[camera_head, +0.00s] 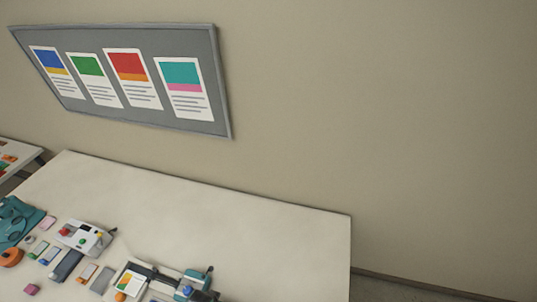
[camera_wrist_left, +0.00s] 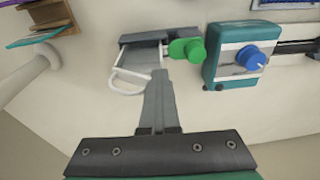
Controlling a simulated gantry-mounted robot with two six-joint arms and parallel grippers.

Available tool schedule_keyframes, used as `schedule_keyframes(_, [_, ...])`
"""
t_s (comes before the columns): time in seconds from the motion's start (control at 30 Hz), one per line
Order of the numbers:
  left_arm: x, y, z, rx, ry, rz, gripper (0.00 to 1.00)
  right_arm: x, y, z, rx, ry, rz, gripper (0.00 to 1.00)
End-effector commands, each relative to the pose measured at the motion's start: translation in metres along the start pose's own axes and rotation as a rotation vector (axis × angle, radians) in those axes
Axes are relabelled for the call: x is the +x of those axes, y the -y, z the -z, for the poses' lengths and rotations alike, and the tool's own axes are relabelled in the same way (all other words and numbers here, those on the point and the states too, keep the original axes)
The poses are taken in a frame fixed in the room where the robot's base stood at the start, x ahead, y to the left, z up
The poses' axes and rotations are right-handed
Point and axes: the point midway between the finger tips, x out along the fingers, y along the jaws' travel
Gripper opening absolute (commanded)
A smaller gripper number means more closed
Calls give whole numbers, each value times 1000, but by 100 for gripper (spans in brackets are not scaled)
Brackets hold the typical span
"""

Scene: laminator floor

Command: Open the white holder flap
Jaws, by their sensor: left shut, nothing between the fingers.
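In the left wrist view a grey holder (camera_wrist_left: 135,56) with a pale inside sits on the table. A white looped frame (camera_wrist_left: 127,89), which looks like the flap with its handle, sticks out on its near left side. A green knob (camera_wrist_left: 186,49) is at the holder's right. My left gripper (camera_wrist_left: 160,76) is shut and empty, its fingertips just right of the white loop and in front of the holder. I cannot tell whether they touch it. My right gripper is in neither view. I cannot pick out the holder surely in the head view.
A teal device (camera_wrist_left: 234,52) with a blue knob stands close right of the holder. A brown wooden stand (camera_wrist_left: 46,18) is at the upper left. In the head view several small items crowd the front left of the white table (camera_head: 240,225); its back right is clear.

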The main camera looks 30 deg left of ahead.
Motion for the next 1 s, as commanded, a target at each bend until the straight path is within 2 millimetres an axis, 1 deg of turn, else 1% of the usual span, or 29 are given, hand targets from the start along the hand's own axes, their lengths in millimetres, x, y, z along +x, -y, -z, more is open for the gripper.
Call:
schedule_keyframes(0.03, [5,-14,-7,-4,11,-34,0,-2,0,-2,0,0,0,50])
schedule_keyframes(0.7, [8,-37,-7,-3,8,-33,0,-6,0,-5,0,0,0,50])
schedule_keyframes(1.0, [6,-40,-7,-5,9,-33,0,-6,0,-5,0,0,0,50])
